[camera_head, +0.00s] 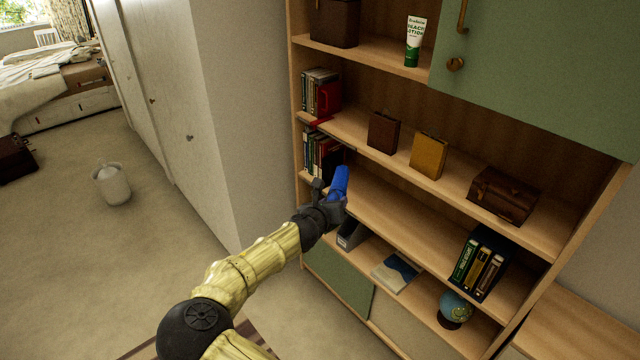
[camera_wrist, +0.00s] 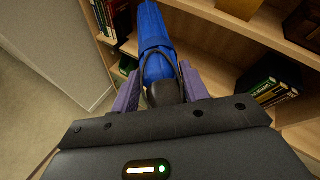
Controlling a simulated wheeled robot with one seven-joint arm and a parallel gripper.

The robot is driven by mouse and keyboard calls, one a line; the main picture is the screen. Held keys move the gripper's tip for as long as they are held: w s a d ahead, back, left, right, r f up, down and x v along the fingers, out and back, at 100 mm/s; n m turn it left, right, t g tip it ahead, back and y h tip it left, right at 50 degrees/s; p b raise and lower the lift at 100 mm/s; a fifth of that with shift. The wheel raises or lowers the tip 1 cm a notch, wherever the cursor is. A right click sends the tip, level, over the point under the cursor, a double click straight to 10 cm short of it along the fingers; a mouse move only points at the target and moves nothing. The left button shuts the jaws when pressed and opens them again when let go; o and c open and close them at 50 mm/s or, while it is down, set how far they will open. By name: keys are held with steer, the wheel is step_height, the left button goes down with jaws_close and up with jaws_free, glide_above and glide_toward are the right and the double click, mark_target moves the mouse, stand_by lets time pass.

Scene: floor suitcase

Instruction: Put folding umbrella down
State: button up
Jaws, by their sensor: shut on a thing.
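The folding umbrella (camera_head: 340,180) is blue and closed. My gripper (camera_head: 329,200) is shut on it and holds it in front of the left part of the bookcase's middle shelves. In the wrist view the umbrella (camera_wrist: 155,45) points up and away from me between the two fingers (camera_wrist: 160,88), with a dark strap loop near its lower end. Its lower end is partly hidden by the gripper. I cannot tell whether the umbrella touches a shelf.
The shelf (camera_head: 420,220) beside the gripper is bare along its middle. Books (camera_head: 322,155) stand at its left end and a book holder (camera_head: 480,264) stands lower right. A globe (camera_head: 455,308) and a flat book (camera_head: 395,272) are below. A white bin (camera_head: 112,185) and dark suitcase (camera_head: 15,160) are on the floor.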

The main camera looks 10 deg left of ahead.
steer(key=shift+n+y, duration=0.6)
steer(key=shift+y, duration=0.1)
steer(key=d+f, duration=0.1)
steer(key=d, duration=0.1)
steer(key=d+f, duration=0.1)
steer(key=d, duration=0.1)
steer(key=d+f, duration=0.2)
steer(key=shift+w+p, duration=0.15)
steer(key=shift+p, duration=0.15)
steer(key=shift+n+y, duration=0.5)
steer(key=shift+y, duration=0.1)
steer(key=s+d, duration=0.2)
steer(key=d, duration=0.4)
steer(key=s+d+p, duration=0.1)
steer(key=s+d, duration=0.2)
steer(key=d, duration=0.4)
steer(key=s+d+r, duration=0.1)
steer(key=s+d, duration=0.1)
steer(key=d, duration=0.5)
steer(key=shift+s+r, duration=0.1)
steer(key=shift+s, duration=0.15)
steer(key=shift+w, duration=0.1)
